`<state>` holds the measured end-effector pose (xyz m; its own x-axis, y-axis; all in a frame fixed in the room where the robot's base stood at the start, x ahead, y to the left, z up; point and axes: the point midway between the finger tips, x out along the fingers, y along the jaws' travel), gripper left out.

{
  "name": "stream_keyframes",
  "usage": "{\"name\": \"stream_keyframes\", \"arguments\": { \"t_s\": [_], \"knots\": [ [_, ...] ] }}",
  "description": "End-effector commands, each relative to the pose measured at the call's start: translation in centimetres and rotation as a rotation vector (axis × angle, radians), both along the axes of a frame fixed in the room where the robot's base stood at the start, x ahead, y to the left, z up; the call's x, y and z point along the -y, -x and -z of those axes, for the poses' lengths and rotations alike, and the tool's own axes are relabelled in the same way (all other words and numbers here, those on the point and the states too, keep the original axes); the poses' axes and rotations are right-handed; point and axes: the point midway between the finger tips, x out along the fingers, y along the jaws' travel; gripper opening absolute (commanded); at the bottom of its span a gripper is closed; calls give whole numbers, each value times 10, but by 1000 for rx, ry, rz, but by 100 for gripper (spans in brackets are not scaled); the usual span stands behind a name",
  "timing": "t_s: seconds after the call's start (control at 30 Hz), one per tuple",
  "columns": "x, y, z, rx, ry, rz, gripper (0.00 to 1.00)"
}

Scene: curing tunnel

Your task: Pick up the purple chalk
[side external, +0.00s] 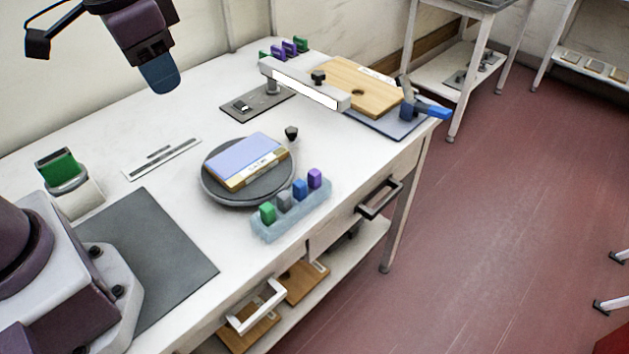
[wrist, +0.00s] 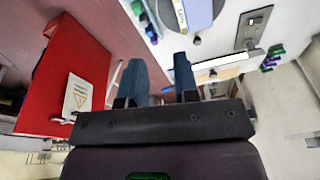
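A purple chalk (side external: 315,178) stands upright at the right end of a pale blue rack (side external: 285,228) near the table's front edge. Blue, grey and green chalks stand beside it. Further purple pieces (side external: 289,47) stand with green ones at the back of the table. The rack's chalks also show at the top of the wrist view, where the purple chalk (wrist: 153,39) is small. My gripper (side external: 162,80) is high at the upper left, well away from the rack. In the wrist view its two blue fingers (wrist: 160,75) are apart with nothing between them.
A round grey turntable (side external: 215,190) with a purple-topped block (side external: 248,158) stands right behind the rack. A white bar on a stand (side external: 305,86), a wooden board (side external: 350,85) and a green block in a holder (side external: 60,167) are also on the table.

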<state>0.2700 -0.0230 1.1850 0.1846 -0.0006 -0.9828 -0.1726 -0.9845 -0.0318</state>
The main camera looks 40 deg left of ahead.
Motion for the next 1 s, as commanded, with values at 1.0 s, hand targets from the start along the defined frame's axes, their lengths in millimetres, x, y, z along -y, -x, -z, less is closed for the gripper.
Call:
{"name": "stream_keyframes", "arguments": {
  "t_s": [1.0],
  "knots": [
    [79, -200, 146, -156, -130, 1391, 29]
  ]
}}
